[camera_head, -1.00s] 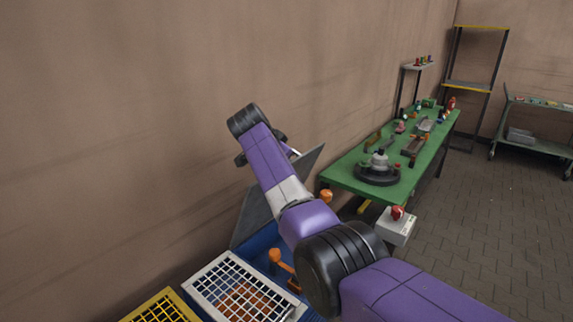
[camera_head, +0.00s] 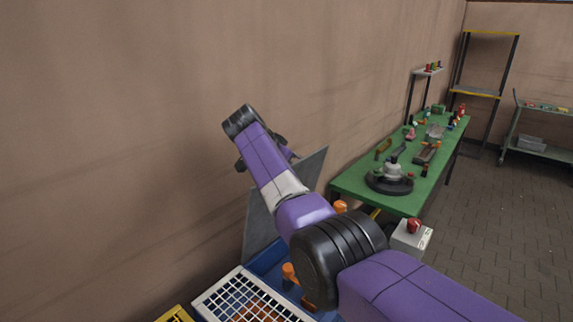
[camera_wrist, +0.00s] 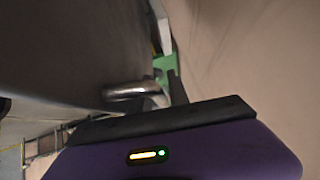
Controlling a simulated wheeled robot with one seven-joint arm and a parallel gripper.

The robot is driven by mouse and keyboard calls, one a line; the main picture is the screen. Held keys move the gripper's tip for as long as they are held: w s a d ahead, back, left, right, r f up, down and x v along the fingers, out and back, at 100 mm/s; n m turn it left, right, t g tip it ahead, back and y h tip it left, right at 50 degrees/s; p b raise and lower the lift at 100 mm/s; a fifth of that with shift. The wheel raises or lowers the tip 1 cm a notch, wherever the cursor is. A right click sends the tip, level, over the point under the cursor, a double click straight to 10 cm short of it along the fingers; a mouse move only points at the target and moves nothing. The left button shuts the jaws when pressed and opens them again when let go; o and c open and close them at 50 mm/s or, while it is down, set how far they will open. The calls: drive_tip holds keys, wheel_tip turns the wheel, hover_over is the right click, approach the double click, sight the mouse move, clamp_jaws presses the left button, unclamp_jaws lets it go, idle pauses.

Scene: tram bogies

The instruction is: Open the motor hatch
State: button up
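The motor hatch (camera_head: 262,222) is a grey panel standing raised and tilted at the back of a blue housing (camera_head: 268,262), partly hidden by my arm. In the wrist view a large dark grey panel surface (camera_wrist: 60,50), apparently the hatch, fills the left side. A rounded metal handle (camera_wrist: 130,90) sticks out from it. My gripper (camera_wrist: 174,88) is beside the handle's right end; a dark finger shows there, but the other finger is not clear. Whether it grips or only touches the handle cannot be told. In the head view the gripper is hidden behind my wrist.
A white grating (camera_head: 245,296) lies at the front of the blue housing, with orange parts near it. A brown wall (camera_head: 120,130) stands close at the left. A green table (camera_head: 350,181) with tools and a white box with a red button (camera_head: 411,238) stand to the right.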

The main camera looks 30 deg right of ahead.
drive_tip(key=shift+b+v, duration=0.95)
drive_tip(key=shift+v, duration=2.95)
